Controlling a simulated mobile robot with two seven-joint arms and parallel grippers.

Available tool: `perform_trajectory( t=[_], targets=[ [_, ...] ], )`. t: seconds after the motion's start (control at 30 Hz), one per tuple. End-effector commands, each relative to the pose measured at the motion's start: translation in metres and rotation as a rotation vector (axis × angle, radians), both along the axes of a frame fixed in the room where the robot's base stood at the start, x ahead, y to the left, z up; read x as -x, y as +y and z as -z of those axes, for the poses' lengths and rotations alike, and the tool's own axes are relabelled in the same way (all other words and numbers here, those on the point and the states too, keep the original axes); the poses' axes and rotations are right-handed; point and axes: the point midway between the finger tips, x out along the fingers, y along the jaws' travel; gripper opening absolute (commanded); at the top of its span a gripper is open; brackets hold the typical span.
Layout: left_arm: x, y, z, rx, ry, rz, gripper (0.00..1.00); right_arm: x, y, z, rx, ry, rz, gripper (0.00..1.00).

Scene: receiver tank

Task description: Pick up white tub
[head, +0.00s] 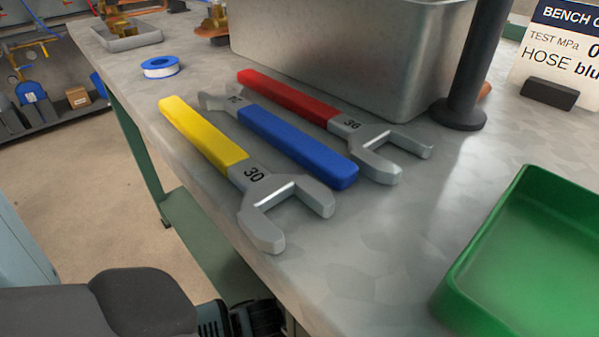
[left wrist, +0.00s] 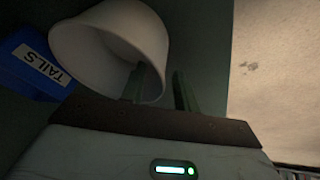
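The white tub (left wrist: 92,48) shows in the left wrist view at the upper left, tilted in the picture, with its open mouth facing my gripper. My left gripper (left wrist: 160,84) is open at the tub's right rim. One finger overlaps the tub's mouth and the other stands just right of its wall. I cannot tell whether either finger touches the wall. The tub does not show in the head view, where my left arm comes in at the lower left. My right gripper is in neither view.
On the bench (head: 390,240) lie yellow (head: 203,132), blue (head: 297,145) and red (head: 288,97) wrenches, near a metal tank (head: 345,55) and a green tray (head: 535,265). A green lower shelf (head: 205,235) is under the bench.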

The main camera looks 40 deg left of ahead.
Motion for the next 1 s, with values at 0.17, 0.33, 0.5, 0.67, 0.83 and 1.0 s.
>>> perform_trajectory(
  t=[0.17,0.33,0.5,0.67,0.83,1.0],
  targets=[
    [-0.008,0.007,0.026,-0.002,0.004,0.0,0.31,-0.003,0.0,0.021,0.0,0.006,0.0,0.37],
    [-0.012,0.009,0.031,-0.001,0.0,0.002,0.31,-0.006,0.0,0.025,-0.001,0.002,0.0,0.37],
    [-0.012,0.008,0.03,0.0,0.0,0.001,0.31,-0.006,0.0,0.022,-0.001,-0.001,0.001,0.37],
    [-0.012,0.008,0.03,0.0,0.0,0.001,0.1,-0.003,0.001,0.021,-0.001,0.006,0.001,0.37],
    [-0.012,0.008,0.03,0.0,0.0,0.001,0.0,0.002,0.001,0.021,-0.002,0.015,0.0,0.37],
    [-0.012,0.008,0.03,0.0,0.0,0.001,0.0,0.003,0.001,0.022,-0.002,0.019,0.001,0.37]
  ],
)
